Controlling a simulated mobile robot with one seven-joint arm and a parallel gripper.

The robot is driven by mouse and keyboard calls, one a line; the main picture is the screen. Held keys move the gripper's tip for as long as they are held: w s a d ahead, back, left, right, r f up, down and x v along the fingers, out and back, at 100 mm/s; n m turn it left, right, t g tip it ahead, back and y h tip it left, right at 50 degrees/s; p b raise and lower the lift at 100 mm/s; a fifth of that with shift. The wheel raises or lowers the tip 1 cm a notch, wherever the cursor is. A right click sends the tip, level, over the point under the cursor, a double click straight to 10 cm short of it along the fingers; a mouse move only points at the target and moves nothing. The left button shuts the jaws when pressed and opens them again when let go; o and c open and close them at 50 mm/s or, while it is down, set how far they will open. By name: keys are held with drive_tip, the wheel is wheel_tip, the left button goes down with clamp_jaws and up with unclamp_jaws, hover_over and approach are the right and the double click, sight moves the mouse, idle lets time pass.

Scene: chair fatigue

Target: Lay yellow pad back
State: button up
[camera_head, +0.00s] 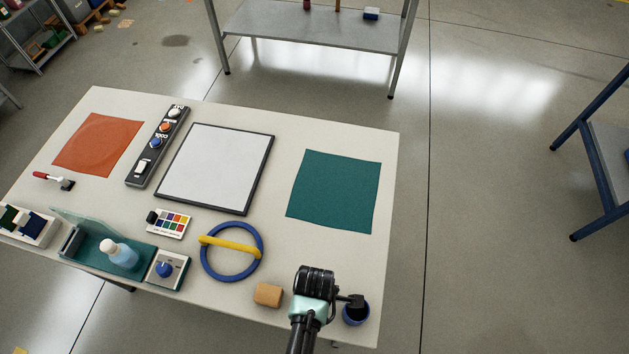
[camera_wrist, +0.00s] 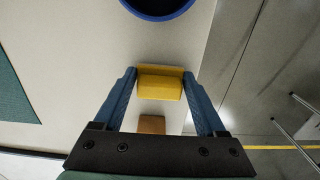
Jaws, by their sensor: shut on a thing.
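The yellow pad (camera_wrist: 160,87) is a small yellow block between the blue fingers of my gripper (camera_wrist: 160,76) in the wrist view. The fingers are shut on its two sides. The wrist view does not clearly tell whether the pad touches the table or hangs above it. In the head view my gripper (camera_head: 315,284) is over the table's front right corner, between a brown block and a blue cup. My wrist hides the pad and the fingertips there.
The blue cup (camera_head: 355,314) stands close to the right of my wrist. The brown block (camera_head: 268,295) lies to its left. A blue ring with a yellow bar (camera_head: 231,252) lies further left. The teal mat (camera_head: 335,190) beyond is bare. The table's front edge is close.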

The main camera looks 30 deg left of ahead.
drive_tip(key=shift+f, duration=0.15)
drive_tip(key=o, duration=1.4)
wheel_tip(320, 180, up, 12)
drive_tip(key=w+r+m+t+y, duration=0.1)
drive_tip(key=w+r+m+t, duration=0.6)
drive_tip(key=w+r, duration=1)
drive_tip(key=w+d+r+m+t, duration=0.1)
drive_tip(key=w+r+m+t, duration=0.15)
drive_tip(key=r, duration=0.55)
drive_tip(key=w+d+r+m+t, duration=0.1)
drive_tip(key=w+r+t, duration=0.3)
drive_tip(key=r, duration=0.4)
drive_tip(key=s+d+r+m+t, duration=0.1)
drive_tip(key=d+r+m+t, duration=0.2)
drive_tip(key=r, duration=0.9)
drive_tip(key=s+d+r+m+t, duration=0.1)
drive_tip(key=s+r+m+t, duration=0.3)
drive_tip(key=r, duration=0.8)
drive_tip(key=s+d+r+m+t, duration=0.1)
drive_tip(key=s+r+m+t, duration=0.1)
drive_tip(key=r, duration=0.5)
drive_tip(key=s+d+r+m+t+h, duration=0.1)
drive_tip(key=s+d+r+m+t, duration=0.1)
drive_tip(key=s+r+t, duration=0.3)
wheel_tip(320, 180, up, 2)
drive_tip(key=shift+s+r, duration=0.1)
drive_tip(key=shift+s, duration=0.3)
